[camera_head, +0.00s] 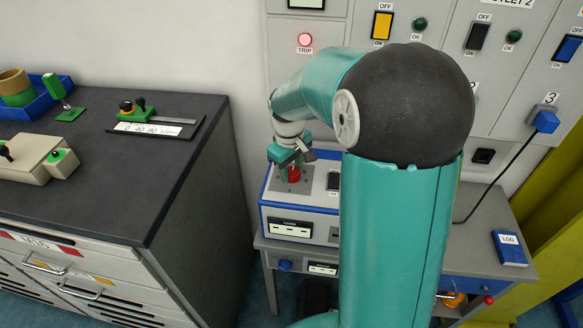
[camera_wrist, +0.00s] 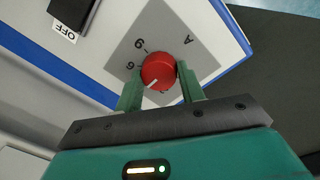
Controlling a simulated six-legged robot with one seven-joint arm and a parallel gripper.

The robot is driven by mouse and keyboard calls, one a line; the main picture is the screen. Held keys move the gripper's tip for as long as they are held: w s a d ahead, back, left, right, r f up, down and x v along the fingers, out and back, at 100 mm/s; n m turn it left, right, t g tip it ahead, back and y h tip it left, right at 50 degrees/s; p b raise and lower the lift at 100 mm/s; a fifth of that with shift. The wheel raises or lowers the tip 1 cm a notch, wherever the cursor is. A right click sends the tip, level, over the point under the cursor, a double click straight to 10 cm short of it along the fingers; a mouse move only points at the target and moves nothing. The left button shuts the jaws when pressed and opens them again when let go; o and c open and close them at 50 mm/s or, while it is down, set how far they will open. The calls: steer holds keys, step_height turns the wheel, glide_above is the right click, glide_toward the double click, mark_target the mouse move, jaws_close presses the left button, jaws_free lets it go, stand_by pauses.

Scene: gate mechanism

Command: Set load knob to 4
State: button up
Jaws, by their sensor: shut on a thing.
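The load knob is a round red knob (camera_wrist: 158,70) with a white pointer line, on a grey square plate (camera_wrist: 196,48) with dark numbers and an "A". In the wrist view the pointer aims toward the lower left of the picture; the number it aims at is hidden or unclear. My gripper (camera_wrist: 158,82) is shut on the knob, with one green finger on each side. In the head view my gripper (camera_head: 291,160) reaches down over the red knob (camera_head: 294,174) on top of the white and blue load box (camera_head: 300,222).
A black switch (camera_wrist: 72,10) marked "OFF" sits beside the plate. The box stands on a grey table (camera_head: 385,262) with a blue "LOG" book (camera_head: 509,248). A dark-topped cabinet (camera_head: 110,190) is at the left. Wall panels (camera_head: 330,30) rise behind; a cable hangs from a blue plug (camera_head: 546,121).

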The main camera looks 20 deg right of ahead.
stand_by(0.5)
steer(key=o, duration=1)
steer(key=shift+c, duration=0.2)
step_height(320, 180, up, 14)
steer(key=shift+s+a, duration=0.15)
steer(key=shift+a, duration=0.25)
steer(key=shift+f, duration=0.1)
